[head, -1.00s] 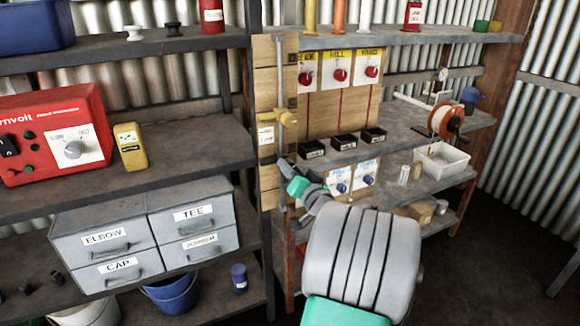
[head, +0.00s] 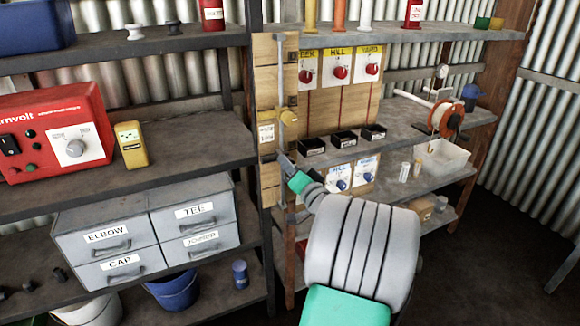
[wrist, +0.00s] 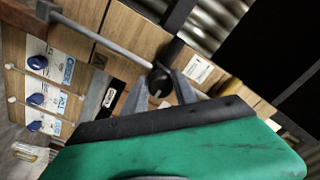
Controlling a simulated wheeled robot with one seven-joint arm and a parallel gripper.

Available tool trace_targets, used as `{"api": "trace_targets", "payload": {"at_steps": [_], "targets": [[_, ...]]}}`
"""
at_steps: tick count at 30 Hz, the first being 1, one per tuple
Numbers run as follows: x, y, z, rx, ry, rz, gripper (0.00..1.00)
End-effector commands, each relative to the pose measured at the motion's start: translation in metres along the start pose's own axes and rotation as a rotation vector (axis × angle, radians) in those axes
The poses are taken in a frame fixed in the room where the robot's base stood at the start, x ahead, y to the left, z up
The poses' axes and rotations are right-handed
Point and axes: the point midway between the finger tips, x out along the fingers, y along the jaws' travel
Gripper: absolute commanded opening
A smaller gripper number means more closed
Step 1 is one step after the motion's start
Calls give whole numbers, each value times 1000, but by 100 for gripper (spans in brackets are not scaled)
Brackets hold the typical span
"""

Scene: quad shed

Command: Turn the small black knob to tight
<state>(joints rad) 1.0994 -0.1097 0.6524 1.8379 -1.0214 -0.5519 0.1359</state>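The small black knob (wrist: 159,79) shows in the wrist view beside a grey rod on a wooden board, with a pale mark on its near face. My gripper (wrist: 160,77) has its two grey fingers apart, one on each side of this knob; I cannot tell whether they touch it. In the head view my gripper (head: 284,160) is at the wooden board, over the lower part of the vertical grey rod (head: 282,75). The knob is hidden there behind my gripper. A yellow fitting (head: 288,117) is on the rod above my gripper.
Right of the rod are red knobs (head: 340,72), black bins (head: 345,138) and blue knobs (head: 341,185). A grey drawer unit (head: 145,230) and a red box (head: 52,135) stand on the left shelves.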

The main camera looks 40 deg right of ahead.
Motion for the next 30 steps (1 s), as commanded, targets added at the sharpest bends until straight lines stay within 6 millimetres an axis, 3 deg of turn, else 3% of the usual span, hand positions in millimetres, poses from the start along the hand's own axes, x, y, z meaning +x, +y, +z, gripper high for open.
{"api": "trace_targets", "payload": {"at_steps": [6, 14, 17, 25, 30], "targets": [[0, 0, 0, -1, 0, 1, 52], [-2, 1, 0, -1, 1, 2, 52], [-12, 2, -1, -1, 2, 3, 52], [-65, 2, -1, -1, 4, 5, 52], [-78, 0, 0, -1, 0, 1, 52]]}}
